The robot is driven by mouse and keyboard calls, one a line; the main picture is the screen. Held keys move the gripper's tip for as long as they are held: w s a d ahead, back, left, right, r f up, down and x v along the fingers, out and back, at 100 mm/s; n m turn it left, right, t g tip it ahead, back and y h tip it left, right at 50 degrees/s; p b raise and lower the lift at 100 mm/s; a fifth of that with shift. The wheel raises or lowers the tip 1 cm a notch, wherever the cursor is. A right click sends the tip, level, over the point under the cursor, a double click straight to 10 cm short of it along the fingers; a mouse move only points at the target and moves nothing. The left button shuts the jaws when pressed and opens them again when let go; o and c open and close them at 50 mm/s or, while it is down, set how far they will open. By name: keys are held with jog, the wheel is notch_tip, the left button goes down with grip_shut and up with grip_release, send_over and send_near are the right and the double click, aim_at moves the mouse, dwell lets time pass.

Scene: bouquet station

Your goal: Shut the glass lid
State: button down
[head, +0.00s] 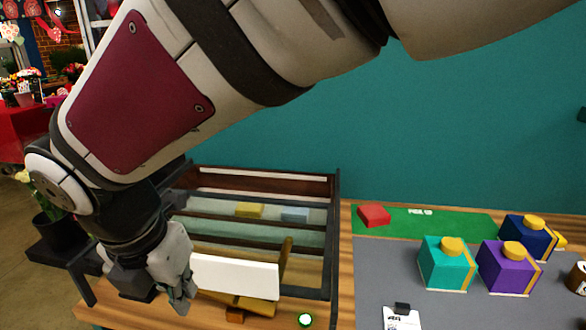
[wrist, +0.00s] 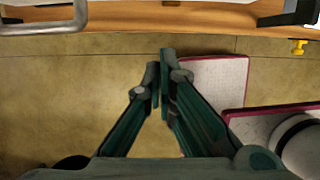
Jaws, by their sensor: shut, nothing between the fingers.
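A dark-framed case (head: 338,215) stands on the wooden table, left of the grey mat. Glass-like panes and cross bars show across it, with a yellow block (head: 250,210) and a pale blue block (head: 295,215) inside. I cannot clearly pick out the glass lid or tell how far open it is. My gripper (head: 183,300) is at the case's front left, pointing down, beside a white panel (head: 235,277). In the wrist view my gripper (wrist: 161,70) is shut and empty over the floor, just off the table edge. My arm hides the case's left part.
A grey bent handle (wrist: 45,27) shows at the table edge (wrist: 170,18). Right of the case are a red block (head: 374,215), a green strip (head: 450,224), teal (head: 440,265) and purple (head: 505,270) boxes and a clipboard (head: 401,318). A dark plant pot (head: 60,232) stands left.

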jog(key=shift+w+d+f+p, duration=0.15)
jog(key=shift+w+f, duration=0.95)
jog(key=shift+w, duration=0.2)
jog(key=shift+w+d+f+p, duration=0.1)
jog(key=shift+w+f+p, duration=0.05)
jog(key=shift+w+f, duration=1.05)
jog(key=shift+w+r, duration=0.15)
jog(key=shift+r, duration=0.05)
jog(key=b, duration=0.4)
send_near(244, 226)
jog(key=x, duration=0.5)
jog(key=shift+f, duration=0.1)
jog(key=shift+w+d, duration=0.1)
jog(key=shift+w, duration=0.45)
jog(key=shift+s, duration=0.1)
